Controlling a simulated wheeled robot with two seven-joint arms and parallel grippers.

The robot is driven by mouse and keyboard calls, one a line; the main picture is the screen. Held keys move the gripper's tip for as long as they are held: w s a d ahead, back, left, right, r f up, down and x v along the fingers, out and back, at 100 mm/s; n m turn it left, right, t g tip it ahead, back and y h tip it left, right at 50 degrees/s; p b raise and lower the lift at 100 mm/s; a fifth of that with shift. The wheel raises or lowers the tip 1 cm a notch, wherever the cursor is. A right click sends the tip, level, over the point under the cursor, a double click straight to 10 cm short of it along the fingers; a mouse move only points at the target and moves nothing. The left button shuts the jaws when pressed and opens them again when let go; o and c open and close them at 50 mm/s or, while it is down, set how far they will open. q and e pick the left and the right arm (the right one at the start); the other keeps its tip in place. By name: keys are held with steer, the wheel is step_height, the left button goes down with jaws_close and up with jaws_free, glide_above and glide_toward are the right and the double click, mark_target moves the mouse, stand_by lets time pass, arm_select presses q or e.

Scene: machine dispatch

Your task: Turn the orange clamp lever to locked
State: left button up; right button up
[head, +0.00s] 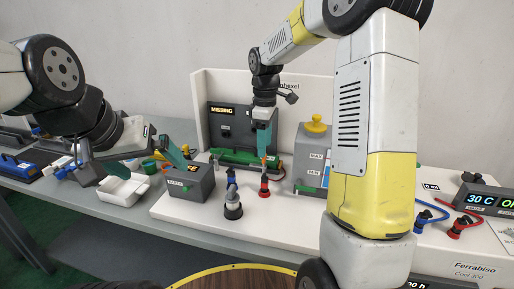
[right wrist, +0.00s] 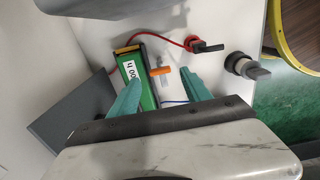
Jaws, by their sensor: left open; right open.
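The orange clamp lever (right wrist: 160,71) sticks out sideways from the long edge of a green module (right wrist: 148,97) in the right wrist view. In the head view the green module (head: 232,157) lies at the foot of a dark panel marked MISSING, and the lever is mostly hidden by the gripper. My right gripper (right wrist: 162,82) is open, pointing down, with its teal fingertips on either side of the lever; I cannot tell whether they touch it. My left gripper (head: 140,168) is open and empty, over the left part of the table near a white tray.
A red rotary knob (head: 264,186) and a grey rotary knob (head: 232,205) stand in front of the module. A grey box (head: 188,184) is to their left. A grey canister with a yellow cap (head: 316,124) stands right. The white tray (head: 122,190) is at left.

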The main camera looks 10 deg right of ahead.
steer(key=shift+f, duration=1.85)
jaws_close()
